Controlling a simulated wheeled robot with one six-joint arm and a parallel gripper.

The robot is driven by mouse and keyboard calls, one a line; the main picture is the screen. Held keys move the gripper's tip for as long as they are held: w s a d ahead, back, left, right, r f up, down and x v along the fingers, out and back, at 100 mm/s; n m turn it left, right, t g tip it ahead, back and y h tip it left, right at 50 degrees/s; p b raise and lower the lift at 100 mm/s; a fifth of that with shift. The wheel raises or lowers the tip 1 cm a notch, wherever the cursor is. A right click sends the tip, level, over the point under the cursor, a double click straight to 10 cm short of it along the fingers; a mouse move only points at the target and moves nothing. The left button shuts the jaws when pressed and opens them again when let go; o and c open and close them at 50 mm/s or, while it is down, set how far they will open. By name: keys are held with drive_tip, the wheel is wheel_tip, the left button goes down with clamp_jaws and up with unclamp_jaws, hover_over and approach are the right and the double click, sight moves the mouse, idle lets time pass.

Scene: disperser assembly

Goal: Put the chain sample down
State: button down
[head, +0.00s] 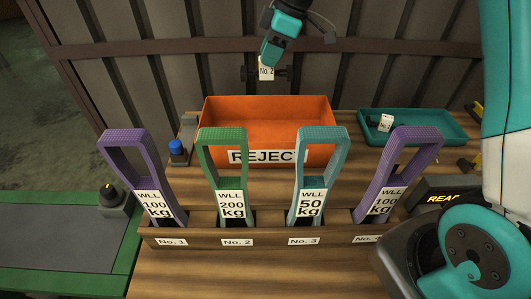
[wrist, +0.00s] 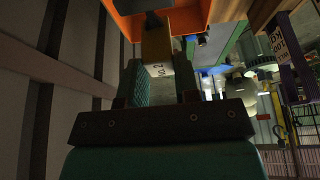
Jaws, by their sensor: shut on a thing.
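The chain sample (head: 266,71) marked "No. 2" shows as a white tag with dark pieces at both sides. It is held in the air above the back part of the orange REJECT bin (head: 268,102). My gripper (head: 268,62) points down and is shut on it. A second chain sample (head: 386,123), marked "No. 1", lies in the teal tray (head: 435,131) at right.
A wooden rack (head: 270,238) in front holds several upright coloured slings with WLL labels, including a green one (head: 222,150). A blue button (head: 177,147) stands left of the bin. A green-edged conveyor (head: 60,235) is at left. A corrugated wall (head: 180,60) rises behind.

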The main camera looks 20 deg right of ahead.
wheel_tip(320, 180, down, 21)
drive_tip(key=p, duration=0.2)
drive_tip(key=shift+r+p, duration=0.2)
drive_tip(key=shift+p, duration=0.1)
drive_tip(key=shift+f, duration=0.15)
drive_tip(key=c, duration=0.8)
unclamp_jaws()
drive_tip(key=shift+c, duration=0.2)
drive_tip(key=b+v, duration=0.2)
drive_tip(key=v, duration=1)
